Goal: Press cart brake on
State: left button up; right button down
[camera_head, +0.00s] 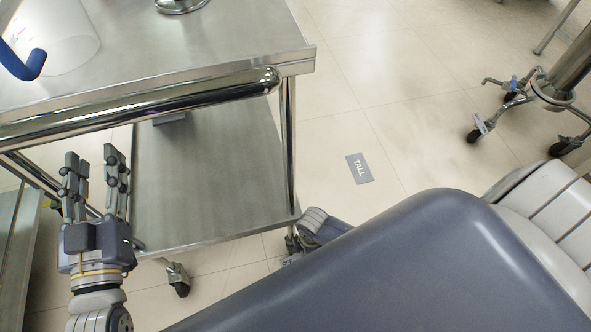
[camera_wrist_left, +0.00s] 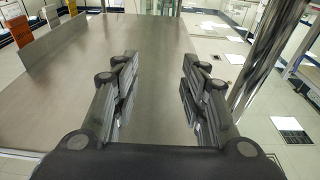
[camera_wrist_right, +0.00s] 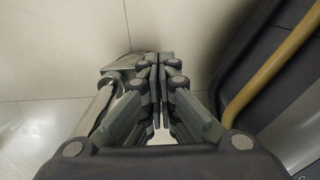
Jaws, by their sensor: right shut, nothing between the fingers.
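The steel cart (camera_head: 215,165) fills the left of the head view, with its push handle (camera_head: 130,105) along the near edge. A caster (camera_head: 180,283) with a small metal tab stands under its front edge. Another caster (camera_head: 291,241) is under the right corner, with a grey tab (camera_head: 290,259) beside it; its lettering is too small to read surely. My left gripper (camera_head: 94,168) is open and empty beside the lower shelf, below the handle. My right gripper (camera_wrist_right: 160,65) is shut and empty, close to a metal post (camera_wrist_right: 100,108) and corner; its fingers are not clear in the head view.
A white container (camera_head: 62,40) with a blue hook stands on the cart top. A wheeled stand (camera_head: 553,92) is at the upper right. The floor between is clear. My own body covers the lower right.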

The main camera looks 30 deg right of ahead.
pick_arm(q)
jog(key=shift+s+d+r+t, duration=0.1)
jog(key=shift+r+t, duration=0.25)
jog(key=shift+r, duration=0.25)
jog(key=shift+s+d+r+t, duration=0.1)
jog(key=shift+r+t, duration=0.25)
jog(key=shift+r, duration=0.2)
pick_arm(e)
jog(key=shift+f, duration=0.4)
pick_arm(q)
jog(key=shift+r+b, duration=0.3)
pick_arm(e)
jog(key=shift+f, duration=0.1)
pick_arm(q)
jog(key=shift+s+r+h, duration=0.1)
jog(key=shift+h, duration=0.3)
jog(key=shift+r+t, duration=0.3)
pick_arm(e)
jog(key=shift+f, duration=0.1)
